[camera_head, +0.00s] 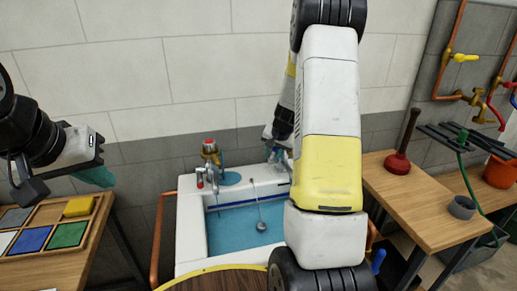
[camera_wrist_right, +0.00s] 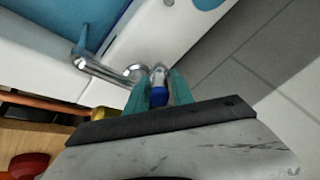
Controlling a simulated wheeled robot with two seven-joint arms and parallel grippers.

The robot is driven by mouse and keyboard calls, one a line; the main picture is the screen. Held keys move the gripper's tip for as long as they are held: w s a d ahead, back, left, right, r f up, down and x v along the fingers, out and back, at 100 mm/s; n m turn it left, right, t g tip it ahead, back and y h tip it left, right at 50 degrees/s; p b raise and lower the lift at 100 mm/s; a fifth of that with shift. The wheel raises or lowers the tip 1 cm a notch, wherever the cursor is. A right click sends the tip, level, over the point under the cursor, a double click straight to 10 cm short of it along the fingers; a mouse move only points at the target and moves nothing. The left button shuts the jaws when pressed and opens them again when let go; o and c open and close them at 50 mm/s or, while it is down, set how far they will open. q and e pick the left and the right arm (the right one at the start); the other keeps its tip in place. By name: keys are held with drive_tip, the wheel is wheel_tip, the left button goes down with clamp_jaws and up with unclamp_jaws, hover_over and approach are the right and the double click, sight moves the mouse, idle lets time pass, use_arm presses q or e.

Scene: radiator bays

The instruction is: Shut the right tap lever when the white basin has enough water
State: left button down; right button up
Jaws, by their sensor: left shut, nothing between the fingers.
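The white basin (camera_head: 190,236) stands against the wall with blue water (camera_head: 240,226) in it. A tap with a red mark (camera_head: 200,180) is at its back left. The right tap is mostly hidden behind my right arm in the head view. In the right wrist view its chrome spout (camera_wrist_right: 105,70) reaches over the basin, and its lever has a blue end (camera_wrist_right: 158,97). The teal fingers of my right gripper (camera_wrist_right: 159,90) are on either side of this blue end; I cannot tell whether they press it. My left gripper (camera_head: 98,177) is shut and empty, left of the basin.
A bench with coloured tiles (camera_head: 68,235) is at the left. A wooden table (camera_head: 420,205) with a plunger (camera_head: 398,163) and grey cup (camera_head: 462,207) stands at the right. Copper pipes with valves (camera_head: 462,58) run on the right wall. A round wooden top (camera_head: 215,281) is in front.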

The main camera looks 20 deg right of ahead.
drive_tip(key=shift+w+f, duration=0.15)
drive_tip(key=shift+f, duration=0.2)
clamp_jaws()
idle(1.2)
